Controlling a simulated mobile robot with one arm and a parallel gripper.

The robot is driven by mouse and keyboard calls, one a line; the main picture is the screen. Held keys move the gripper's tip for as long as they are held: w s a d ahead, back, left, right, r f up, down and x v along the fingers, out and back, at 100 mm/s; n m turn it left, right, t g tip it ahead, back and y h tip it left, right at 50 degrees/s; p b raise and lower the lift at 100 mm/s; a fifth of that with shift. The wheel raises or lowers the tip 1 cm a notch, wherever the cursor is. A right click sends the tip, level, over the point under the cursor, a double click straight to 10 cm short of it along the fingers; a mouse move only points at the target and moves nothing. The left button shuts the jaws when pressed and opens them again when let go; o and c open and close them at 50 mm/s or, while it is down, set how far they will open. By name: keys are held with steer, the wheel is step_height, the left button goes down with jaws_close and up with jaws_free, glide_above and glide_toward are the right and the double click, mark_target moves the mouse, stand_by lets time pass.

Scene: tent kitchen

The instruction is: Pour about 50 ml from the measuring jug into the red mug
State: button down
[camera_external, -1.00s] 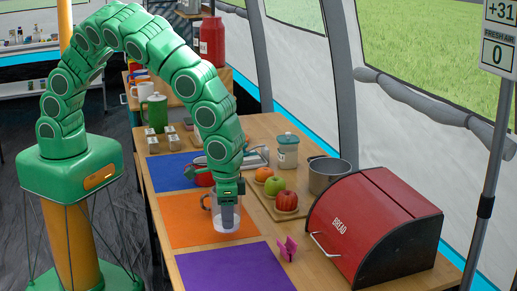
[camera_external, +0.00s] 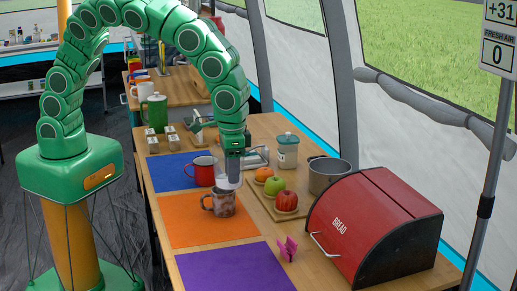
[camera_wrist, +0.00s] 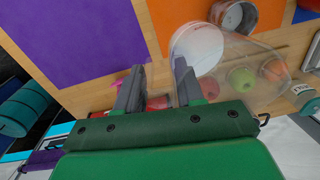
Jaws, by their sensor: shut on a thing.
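My gripper (camera_wrist: 158,82) is shut on the clear measuring jug (camera_wrist: 240,62), with its fingers at the jug's near side in the wrist view. A pale round disc shows at one end of the jug; I cannot tell if it is liquid or the base. In the external view my gripper (camera_external: 231,168) holds the jug (camera_external: 228,182) above the table, behind and above the speckled mug. The red mug (camera_external: 204,172) stands upright on the blue mat, just left of the jug. The jug's tilt and liquid level are unclear.
A speckled grey-brown mug (camera_external: 221,204) stands on the orange mat (camera_external: 184,231). A fruit board (camera_external: 262,203), a metal pot (camera_external: 328,175), a lidded jar (camera_external: 287,152) and a red bread bin (camera_external: 375,228) are to the right. The purple mat (camera_external: 235,270) is bare.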

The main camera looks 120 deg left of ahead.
steer(key=s+a+n, duration=0.2)
steer(key=s+a, duration=0.2)
steer(key=a, duration=0.5)
steer(key=s+a+n, duration=0.3)
steer(key=s+a, duration=0.1)
steer(key=a, duration=0.5)
step_height(320, 180, down, 11)
steer(key=shift+w, duration=0.25)
steer(key=shift+s, duration=0.15)
steer(key=s+a+r+t+h, duration=0.4)
steer(key=s+r+t, duration=0.3)
steer(key=t, duration=0.3)
steer(key=shift+s+r+h, duration=0.3)
steer(key=shift+s+h, duration=0.2)
steer(key=shift+h, duration=0.2)
steer(key=shift+s+a+t, duration=0.1)
steer(key=shift+s+t, duration=0.1)
steer(key=shift+t, duration=0.4)
steer(key=shift+s+a+r+t+h+p, duration=0.3)
steer(key=shift+s+r+t+h+p, duration=0.1)
steer(key=shift+s+r+t+h, duration=0.25)
stand_by(1.3)
steer(key=shift+s+a+t, duration=0.2)
steer(key=shift+s+t, duration=0.2)
steer(key=shift+t, duration=0.05)
stand_by(0.6)
